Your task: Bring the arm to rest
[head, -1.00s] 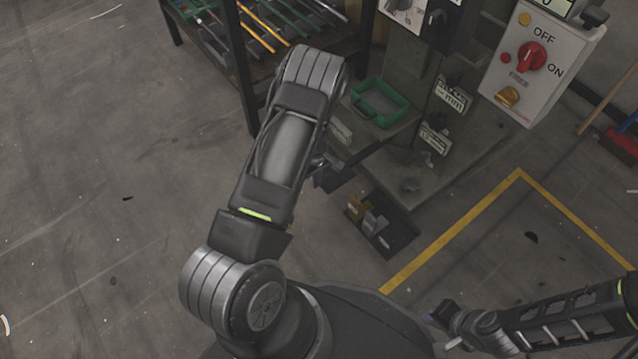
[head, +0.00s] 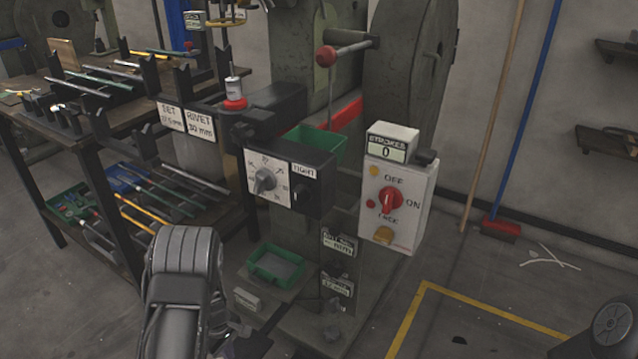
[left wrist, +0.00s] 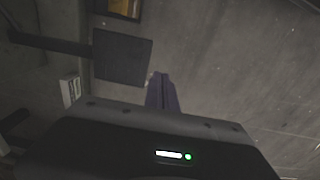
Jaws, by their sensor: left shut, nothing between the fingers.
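My left arm (head: 185,280) comes up from the bottom edge of the head view, just left of the rivet press. Its gripper is largely cut off or hidden there. In the left wrist view my left gripper (left wrist: 161,92) shows as dark fingers, shut and empty, pointing away over grey floor. Nothing touches the fingertips that I can see. Part of my right arm (head: 612,326) shows at the lower right edge of the head view; its gripper is out of the picture.
The press has a dial panel (head: 278,180), an OFF/ON switch box (head: 398,205) and a lower green tray (head: 262,276). A tool bench (head: 110,150) stands left. Yellow tape (head: 480,300) marks the floor at right. In the wrist view a dark plate (left wrist: 122,57) lies near the fingers.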

